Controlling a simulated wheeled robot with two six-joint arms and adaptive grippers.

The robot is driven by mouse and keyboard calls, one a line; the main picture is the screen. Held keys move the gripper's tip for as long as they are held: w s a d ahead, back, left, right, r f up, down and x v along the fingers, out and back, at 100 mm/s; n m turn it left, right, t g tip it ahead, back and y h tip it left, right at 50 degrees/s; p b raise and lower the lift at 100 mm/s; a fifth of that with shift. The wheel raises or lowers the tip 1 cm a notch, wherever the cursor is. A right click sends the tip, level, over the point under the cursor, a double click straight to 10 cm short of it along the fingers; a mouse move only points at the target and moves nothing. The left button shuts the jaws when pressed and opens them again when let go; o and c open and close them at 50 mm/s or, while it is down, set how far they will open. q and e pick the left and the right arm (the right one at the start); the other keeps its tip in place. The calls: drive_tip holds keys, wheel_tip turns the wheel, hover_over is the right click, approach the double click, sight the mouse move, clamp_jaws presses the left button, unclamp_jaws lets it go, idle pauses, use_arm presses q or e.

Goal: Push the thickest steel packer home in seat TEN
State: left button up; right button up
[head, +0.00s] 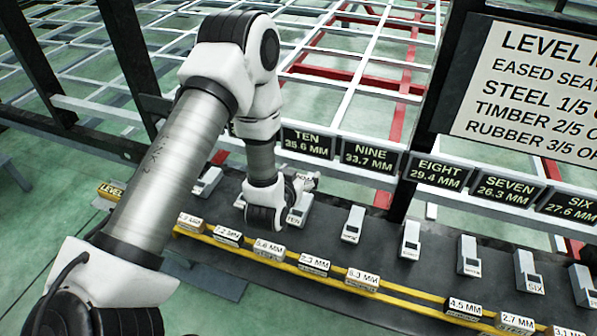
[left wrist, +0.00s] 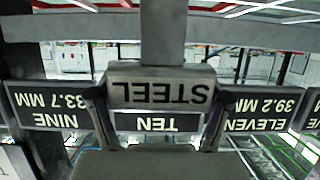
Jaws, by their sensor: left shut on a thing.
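My left gripper (head: 290,190) is low over seat TEN (head: 297,215), a small block on the dark beam marked TEN. In the left wrist view, the picture is upside down and a grey packer marked STEEL (left wrist: 160,92) sits between the two fingers of the gripper (left wrist: 156,118), which is shut on it. Contact between packer and seat is hidden by the gripper. My right gripper is not in view.
Signs NINE (head: 371,156) and EIGHT (head: 437,173) stand right of TEN, with seats in a row below. A yellow rail (head: 400,293) in front carries several thickness-labelled blocks. A dark post (head: 425,130) and large notice board (head: 530,85) stand to the right.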

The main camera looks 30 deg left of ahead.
use_arm(q)
drive_tip(key=shift+d+r, duration=0.1)
drive_tip(key=shift+d, duration=0.1)
drive_tip(key=shift+a, duration=0.25)
wheel_tip(320, 180, down, 6)
drive_tip(key=b, duration=0.4)
drive_tip(key=shift+d, duration=0.1)
drive_tip(key=shift+p, duration=0.45)
idle(1.0)
drive_tip(key=shift+f+b, duration=0.9)
drive_tip(key=shift+f, duration=0.3)
drive_tip(key=shift+r, duration=0.1)
